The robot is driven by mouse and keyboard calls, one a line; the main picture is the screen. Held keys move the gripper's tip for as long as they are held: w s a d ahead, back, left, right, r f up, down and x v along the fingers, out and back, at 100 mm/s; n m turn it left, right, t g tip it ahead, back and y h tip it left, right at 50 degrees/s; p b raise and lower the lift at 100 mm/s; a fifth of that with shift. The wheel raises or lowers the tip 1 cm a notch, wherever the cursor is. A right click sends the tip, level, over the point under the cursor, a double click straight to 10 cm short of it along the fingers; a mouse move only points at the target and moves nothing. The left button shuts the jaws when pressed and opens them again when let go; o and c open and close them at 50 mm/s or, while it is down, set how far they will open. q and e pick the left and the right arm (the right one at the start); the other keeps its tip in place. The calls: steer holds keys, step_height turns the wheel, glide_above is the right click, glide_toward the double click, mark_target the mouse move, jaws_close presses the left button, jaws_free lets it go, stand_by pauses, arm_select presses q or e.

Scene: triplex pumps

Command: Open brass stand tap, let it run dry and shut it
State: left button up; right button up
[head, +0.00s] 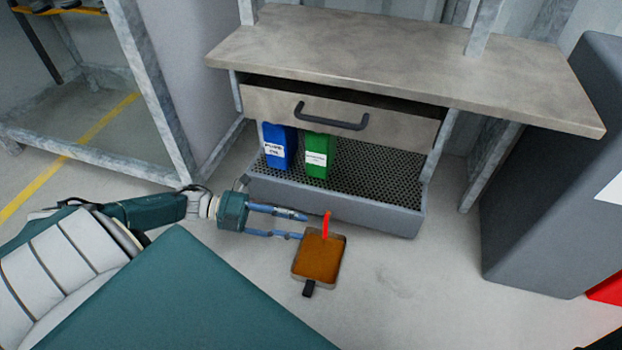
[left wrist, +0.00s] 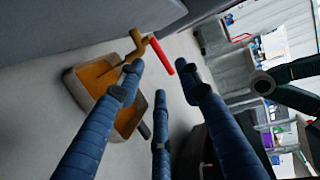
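The brass tap (left wrist: 138,46) shows in the left wrist view above the edge of a shallow pan. Its red lever (left wrist: 161,56) sticks out beside it; the lever also shows in the head view (head: 326,224). The pan (head: 298,264) has an orange-brown inside and a black handle and sits on the floor; I cannot tell whether it holds liquid. My left gripper (head: 304,226) is open and empty, its blue fingers spread. In the head view its tips are just left of the lever; touching is not visible. My right gripper is not in view.
Behind stands a workbench (head: 400,62) with a drawer. Below it, a perforated tray (head: 335,203) holds a blue container (head: 279,146) and a green container (head: 317,156). A dark grey cabinet (head: 555,170) stands at right. The floor right of the pan is clear.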

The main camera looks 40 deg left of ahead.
arm_select(q)
steer(key=v, duration=0.6)
steer(key=shift+s+a, duration=0.1)
steer(key=shift+s, duration=0.05)
